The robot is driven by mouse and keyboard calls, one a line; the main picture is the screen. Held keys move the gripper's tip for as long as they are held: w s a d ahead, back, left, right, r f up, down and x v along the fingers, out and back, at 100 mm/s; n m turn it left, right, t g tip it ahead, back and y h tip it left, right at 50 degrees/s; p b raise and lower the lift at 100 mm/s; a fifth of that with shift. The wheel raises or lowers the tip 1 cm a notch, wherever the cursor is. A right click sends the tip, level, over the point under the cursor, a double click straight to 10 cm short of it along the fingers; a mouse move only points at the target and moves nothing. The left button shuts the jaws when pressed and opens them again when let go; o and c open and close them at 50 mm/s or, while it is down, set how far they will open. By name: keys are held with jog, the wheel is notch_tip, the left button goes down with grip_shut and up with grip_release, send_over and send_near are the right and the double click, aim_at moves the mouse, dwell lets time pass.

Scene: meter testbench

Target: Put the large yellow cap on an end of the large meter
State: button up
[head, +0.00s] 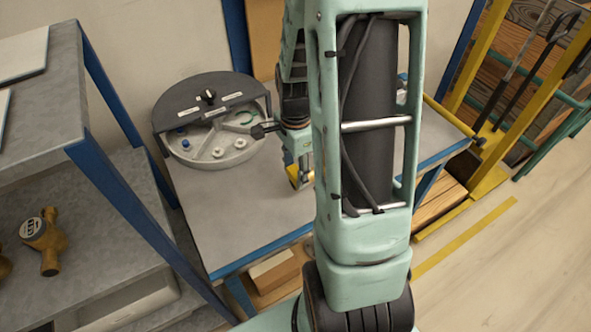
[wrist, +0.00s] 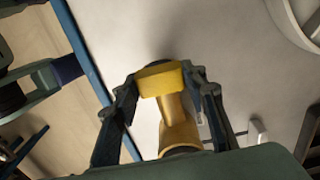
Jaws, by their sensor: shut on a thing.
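My gripper (wrist: 166,82) is shut on a yellow block-like piece, which looks like the large yellow cap (wrist: 160,78), between its fingertips in the wrist view. A brass-yellow tubular body (wrist: 176,130) with a dark lower end shows just below it, between the fingers. It looks like part of the large meter; I cannot tell whether the cap touches it. In the head view my arm hides most of this area; a bit of yellow (head: 301,179) shows at my gripper above the grey table (head: 235,215).
A round grey tray (head: 210,120) with several small fittings stands at the table's back left. A brass meter (head: 43,236) lies on the left shelf (head: 95,225). A yellow-framed rack (head: 480,130) stands right. The table's front left is clear.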

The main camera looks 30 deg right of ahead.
jog(key=shift+f, duration=0.1)
dwell(0.3)
jog(key=shift+f+b, duration=0.75)
jog(key=o, duration=1.4)
jog(key=shift+r+p, duration=2.65)
jog(key=shift+r, duration=0.9)
